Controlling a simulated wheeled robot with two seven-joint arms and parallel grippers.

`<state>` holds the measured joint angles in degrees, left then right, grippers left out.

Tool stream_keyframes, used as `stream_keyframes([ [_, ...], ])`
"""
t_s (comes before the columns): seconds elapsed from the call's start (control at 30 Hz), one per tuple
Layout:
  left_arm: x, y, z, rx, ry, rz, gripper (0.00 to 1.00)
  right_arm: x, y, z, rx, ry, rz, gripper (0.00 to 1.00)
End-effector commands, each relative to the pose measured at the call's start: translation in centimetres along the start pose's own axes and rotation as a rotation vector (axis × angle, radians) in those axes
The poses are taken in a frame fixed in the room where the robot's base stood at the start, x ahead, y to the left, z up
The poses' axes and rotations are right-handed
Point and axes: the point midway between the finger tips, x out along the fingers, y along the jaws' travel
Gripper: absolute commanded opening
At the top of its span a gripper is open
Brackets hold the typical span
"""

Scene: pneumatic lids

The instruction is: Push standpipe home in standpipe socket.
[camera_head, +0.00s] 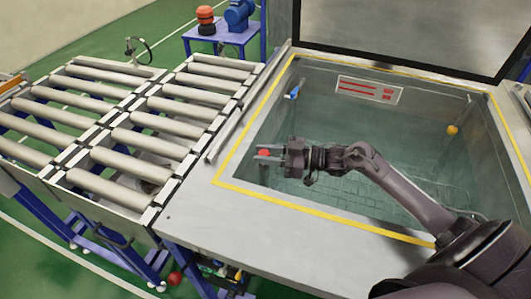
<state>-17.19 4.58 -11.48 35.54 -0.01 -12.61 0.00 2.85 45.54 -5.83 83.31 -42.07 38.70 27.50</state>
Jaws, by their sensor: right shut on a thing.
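My right gripper (267,153) reaches in from the right over the left part of the water tank (330,211). Its fingers point left and are shut on a small red piece (263,153), which looks like the top of the standpipe. The rest of the standpipe and the standpipe socket are hidden or too small to tell, so I cannot see how deep the pipe sits. My left gripper is not in view.
The tank has a yellow-edged rim and a raised lid (420,35) behind. A blue fitting (293,93) is on the left wall and a yellow ball (452,130) hangs at right. A roller conveyor (125,135) stands left. A small table (222,35) is behind.

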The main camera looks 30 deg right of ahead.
Motion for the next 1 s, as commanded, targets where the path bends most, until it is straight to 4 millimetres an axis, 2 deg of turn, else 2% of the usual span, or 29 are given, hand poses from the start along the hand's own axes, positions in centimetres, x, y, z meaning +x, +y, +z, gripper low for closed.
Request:
stream_keyframes([
  [0.8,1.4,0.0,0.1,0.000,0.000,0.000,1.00,0.1,0.0,1.7,-0.003,0.003,0.000,0.00],
  [0.83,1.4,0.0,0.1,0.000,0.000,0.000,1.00,0.1,0.0,1.6,-0.003,0.003,0.000,0.30],
  [1.0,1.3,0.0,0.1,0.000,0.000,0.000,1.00,0.0,0.0,1.6,-0.002,0.002,0.000,0.52],
])
